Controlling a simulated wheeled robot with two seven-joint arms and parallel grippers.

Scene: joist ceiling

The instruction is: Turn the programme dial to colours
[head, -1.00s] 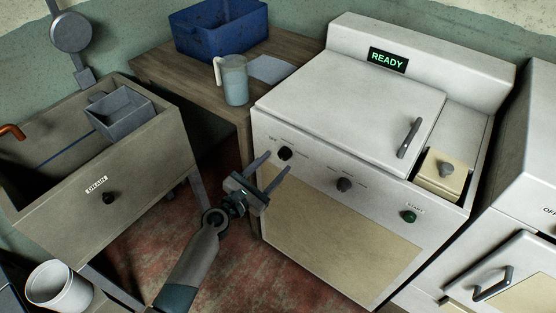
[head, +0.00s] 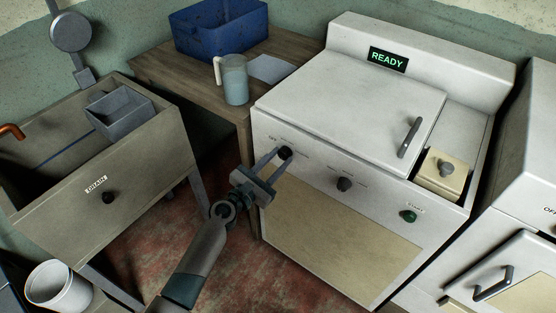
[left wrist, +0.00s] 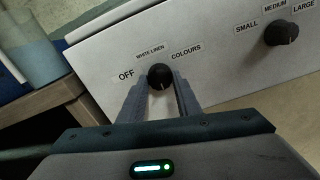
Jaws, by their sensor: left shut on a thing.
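The programme dial (head: 285,153) is a black knob at the left of the white washing machine's (head: 350,115) front panel. In the left wrist view the dial (left wrist: 160,76) has the labels OFF at its left, WHITE LINEN above and COLOURS (left wrist: 186,49) at its upper right. Its pointer mark is too small to read. My left gripper (head: 275,157) reaches the dial from below, with one finger on each side, shut on it. The fingers show in the left wrist view (left wrist: 161,88) too. My right gripper is not in view.
A second black dial (head: 344,184), marked SMALL, MEDIUM, LARGE, sits to the right, then a green START button (head: 408,216). The display (head: 388,60) reads READY. A sink (head: 150,190) stands left; a wooden table (head: 190,75) holds a jug (head: 235,85) and blue crate (head: 225,30).

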